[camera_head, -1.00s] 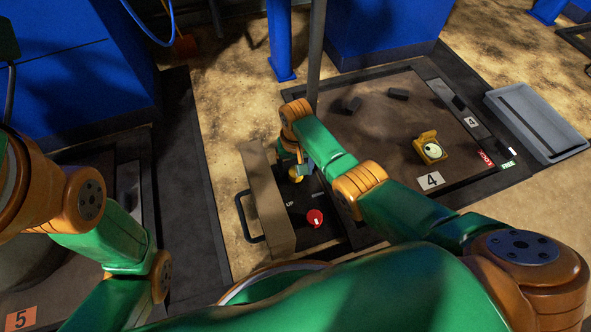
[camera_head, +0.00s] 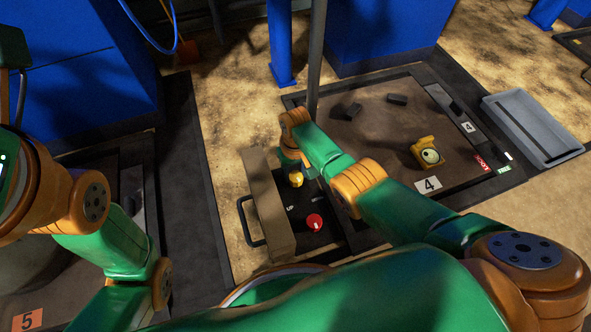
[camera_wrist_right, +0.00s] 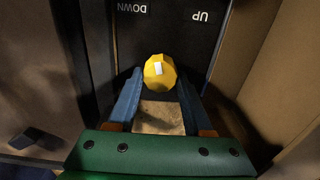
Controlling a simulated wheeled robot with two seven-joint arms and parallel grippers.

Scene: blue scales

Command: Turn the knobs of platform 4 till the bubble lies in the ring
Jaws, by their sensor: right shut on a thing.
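Platform 4 (camera_head: 370,135) is a dark brown plate marked with a white 4 label. A yellow level (camera_head: 424,143) with a pale round dial (camera_head: 431,157) stands on it; the bubble's place against the ring is too small to tell. On the control panel beside the plate are a yellow knob (camera_head: 296,180) and a red knob (camera_head: 314,222). My right gripper (camera_wrist_right: 158,78) is shut on the yellow knob (camera_wrist_right: 160,70), one blue finger on each side. The knob's white mark shows in the wrist view. My left gripper is out of view; only its arm shows.
A tan box wall (camera_head: 268,205) with a black handle (camera_head: 250,222) stands left of the knobs. A grey post (camera_head: 316,60) rises behind my right arm. A grey tray (camera_head: 532,128) lies right of the platform. UP and DOWN are printed on the panel.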

